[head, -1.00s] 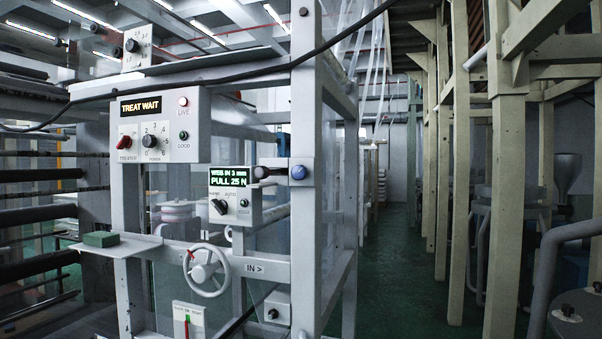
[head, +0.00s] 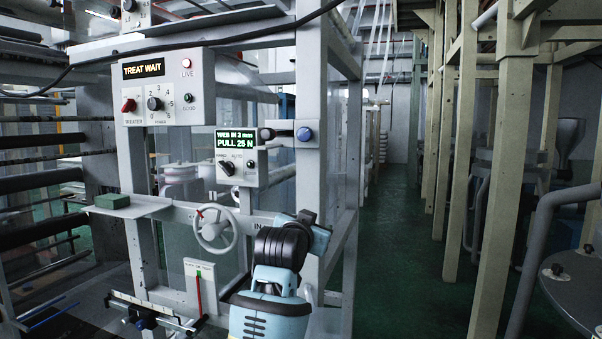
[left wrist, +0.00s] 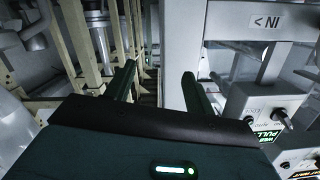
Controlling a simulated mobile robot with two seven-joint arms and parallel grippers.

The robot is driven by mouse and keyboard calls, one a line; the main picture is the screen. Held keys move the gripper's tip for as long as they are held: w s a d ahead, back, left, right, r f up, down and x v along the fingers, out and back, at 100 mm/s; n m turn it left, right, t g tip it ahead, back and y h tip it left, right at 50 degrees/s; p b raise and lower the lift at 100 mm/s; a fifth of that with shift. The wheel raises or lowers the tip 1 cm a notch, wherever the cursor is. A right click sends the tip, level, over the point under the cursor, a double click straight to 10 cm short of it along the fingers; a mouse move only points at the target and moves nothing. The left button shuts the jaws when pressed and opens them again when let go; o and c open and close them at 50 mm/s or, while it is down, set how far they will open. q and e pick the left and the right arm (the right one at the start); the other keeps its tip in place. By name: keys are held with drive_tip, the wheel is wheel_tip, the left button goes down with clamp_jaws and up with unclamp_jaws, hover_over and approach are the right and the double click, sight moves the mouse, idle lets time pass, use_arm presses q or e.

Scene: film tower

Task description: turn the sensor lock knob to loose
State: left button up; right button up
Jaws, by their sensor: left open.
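No readable label marks the sensor lock knob, so I cannot tell which one it is. A round blue knob (head: 305,134) sits on a grey bracket on the front post. A dark rounded part (head: 267,134) is on the rod to its left. At lower left a scaled rail (head: 172,313) carries a black clamp-like part (head: 140,316), too small to read. My left arm rises at bottom centre, its dark wrist (head: 283,244) in front of the post, below the blue knob and apart from it. In the left wrist view my left gripper (left wrist: 160,82) is open and empty. My right gripper is out of view.
A handwheel (head: 214,229) stands left of my wrist, with a gauge plate (head: 200,285) below it. The display box (head: 237,160) and treater panel (head: 165,88) project from the frame. A green block lies on a shelf (head: 150,207). The green aisle floor (head: 400,240) is clear.

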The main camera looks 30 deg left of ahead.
use_arm(q)
drive_tip(key=n+t, duration=0.1)
approach(304, 134)
drive_tip(key=w, duration=0.1)
drive_tip(key=shift+y, duration=0.3)
drive_tip(key=shift+x, duration=3.95)
drive_tip(key=shift+f, duration=0.15)
drive_tip(key=shift+c, duration=0.3)
drive_tip(key=c, duration=0.9)
